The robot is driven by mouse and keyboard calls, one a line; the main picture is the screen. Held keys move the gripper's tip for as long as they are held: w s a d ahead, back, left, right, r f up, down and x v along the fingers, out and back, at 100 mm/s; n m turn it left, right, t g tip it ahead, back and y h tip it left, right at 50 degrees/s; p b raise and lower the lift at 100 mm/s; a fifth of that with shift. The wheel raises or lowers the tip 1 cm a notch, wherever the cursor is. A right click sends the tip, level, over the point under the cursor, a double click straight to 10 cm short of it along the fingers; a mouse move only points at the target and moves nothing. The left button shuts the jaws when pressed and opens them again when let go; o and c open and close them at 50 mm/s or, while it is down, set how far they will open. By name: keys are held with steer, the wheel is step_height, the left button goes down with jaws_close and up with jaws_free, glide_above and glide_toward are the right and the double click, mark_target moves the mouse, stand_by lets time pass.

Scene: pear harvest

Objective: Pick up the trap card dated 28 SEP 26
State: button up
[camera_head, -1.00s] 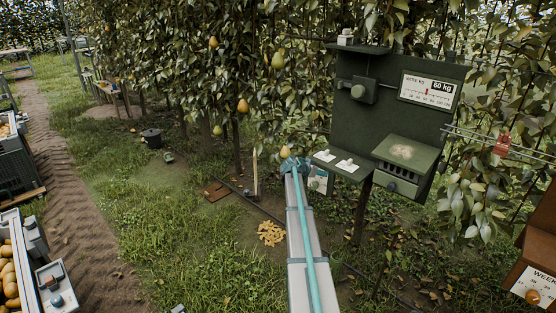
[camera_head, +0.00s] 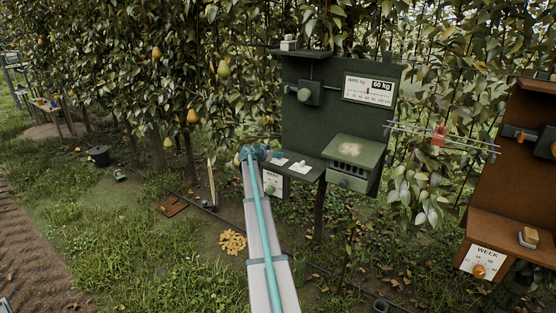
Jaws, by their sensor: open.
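Two small white cards lie on the narrow shelf of the green station: a left card (camera_head: 279,162) and a right card (camera_head: 297,167). Each has a small pale thing on or beside it. Their print is too small to read, so I cannot tell which is dated 28 SEP 26. My gripper (camera_head: 254,153), at the far end of my pale arm, appears just left of the shelf, apart from the cards in the picture. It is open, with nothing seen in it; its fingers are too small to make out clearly.
The green station (camera_head: 330,110) carries a 60 kg scale sign (camera_head: 369,89) and a slotted box (camera_head: 354,163). A WEEK dial (camera_head: 274,184) hangs below its shelf. Wires with a red tag (camera_head: 439,136) run to a brown station (camera_head: 510,170). Pear trees stand behind.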

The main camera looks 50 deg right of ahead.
steer(key=p+x, duration=0.2)
steer(key=x, duration=0.2)
steer(key=shift+w+d+f, duration=0.1)
steer(key=shift+d, duration=0.05)
steer(key=shift+d+f, duration=0.15)
steer(key=shift+f, duration=0.05)
steer(key=c, duration=0.9)
